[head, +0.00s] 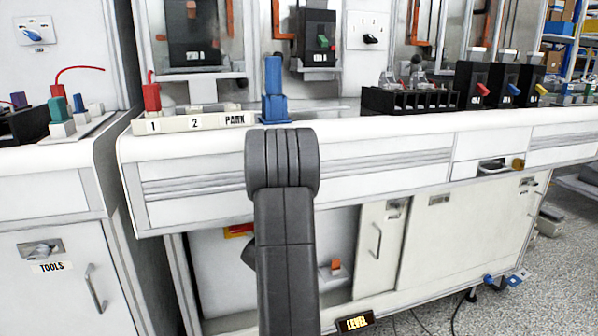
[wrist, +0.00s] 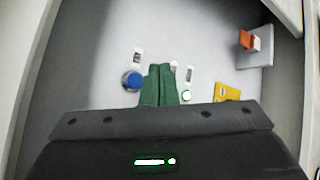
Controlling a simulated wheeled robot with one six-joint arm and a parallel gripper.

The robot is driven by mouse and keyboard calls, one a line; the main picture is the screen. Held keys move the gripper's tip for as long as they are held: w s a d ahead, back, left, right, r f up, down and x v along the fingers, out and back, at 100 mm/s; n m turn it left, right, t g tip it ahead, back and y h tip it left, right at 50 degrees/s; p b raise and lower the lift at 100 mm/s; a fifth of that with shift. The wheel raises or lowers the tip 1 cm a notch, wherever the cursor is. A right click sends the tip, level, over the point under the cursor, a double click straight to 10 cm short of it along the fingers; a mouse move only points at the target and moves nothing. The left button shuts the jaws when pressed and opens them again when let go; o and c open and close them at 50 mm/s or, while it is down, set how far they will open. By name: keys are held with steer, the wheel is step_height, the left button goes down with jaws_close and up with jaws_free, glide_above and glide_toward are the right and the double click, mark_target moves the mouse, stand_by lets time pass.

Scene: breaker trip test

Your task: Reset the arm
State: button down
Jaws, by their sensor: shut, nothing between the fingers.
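My arm (head: 282,215) rises in the middle of the head view, in front of the bench; my gripper is hidden there. In the wrist view my gripper (wrist: 160,68) has green fingers that are together and empty. They point into a pale grey recess. A blue round knob (wrist: 132,80) is just left of the fingers, and a small pale round part (wrist: 187,95) is just right of them. I cannot tell whether the fingers touch anything.
An orange block on a grey bracket (wrist: 262,52) and a yellow plate (wrist: 227,92) lie to the right in the wrist view. The bench (head: 390,160) carries a blue block (head: 274,90), a red plug (head: 151,95) and black breakers (head: 470,85).

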steer(key=shift+s+d, duration=0.2)
steer(key=shift+s, duration=0.45)
steer(key=shift+s+d, duration=0.2)
steer(key=shift+s, duration=0.5)
steer(key=shift+s+d, duration=0.2)
steer(key=shift+s, duration=0.45)
steer(key=shift+w, duration=0.15)
